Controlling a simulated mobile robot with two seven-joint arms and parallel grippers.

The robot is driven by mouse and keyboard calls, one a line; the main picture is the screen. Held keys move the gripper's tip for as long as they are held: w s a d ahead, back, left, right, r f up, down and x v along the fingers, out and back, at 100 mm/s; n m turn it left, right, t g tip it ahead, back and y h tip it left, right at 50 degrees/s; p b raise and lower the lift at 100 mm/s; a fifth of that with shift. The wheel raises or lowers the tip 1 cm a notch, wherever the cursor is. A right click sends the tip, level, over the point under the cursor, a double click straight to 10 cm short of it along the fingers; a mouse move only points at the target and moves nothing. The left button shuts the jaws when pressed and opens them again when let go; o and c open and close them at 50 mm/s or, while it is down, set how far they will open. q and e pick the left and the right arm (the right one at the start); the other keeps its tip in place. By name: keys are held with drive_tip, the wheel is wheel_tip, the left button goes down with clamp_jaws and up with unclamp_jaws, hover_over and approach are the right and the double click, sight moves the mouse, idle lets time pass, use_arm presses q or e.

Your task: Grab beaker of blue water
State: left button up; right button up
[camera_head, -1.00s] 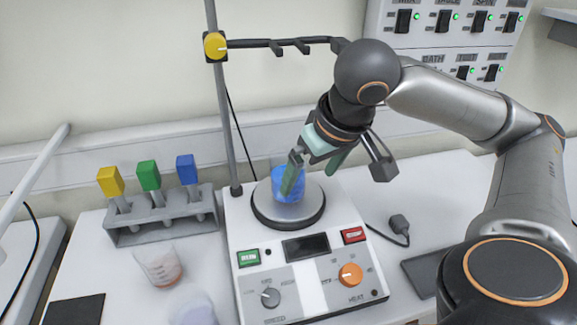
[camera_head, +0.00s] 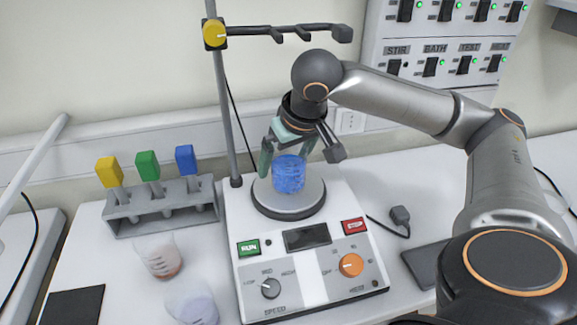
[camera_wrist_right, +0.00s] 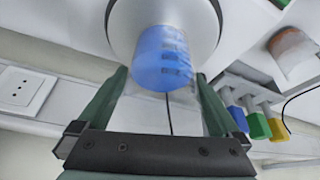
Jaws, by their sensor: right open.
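The beaker of blue water (camera_head: 289,174) stands upright on the round plate (camera_head: 262,200) of the hotplate stirrer. I cannot tell whether either finger touches the glass. My left gripper is not in view.
A stand pole (camera_head: 228,110) with a clamp bar (camera_head: 285,32) rises behind the stirrer. A grey rack (camera_head: 160,210) with yellow, green and blue-topped items stands left. Two other beakers, one reddish (camera_head: 160,258) and one pale (camera_head: 196,308), stand at front left. A switch panel (camera_head: 450,45) hangs behind.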

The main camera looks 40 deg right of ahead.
drive_tip(key=shift+r, duration=0.1)
drive_tip(key=c, duration=1.5)
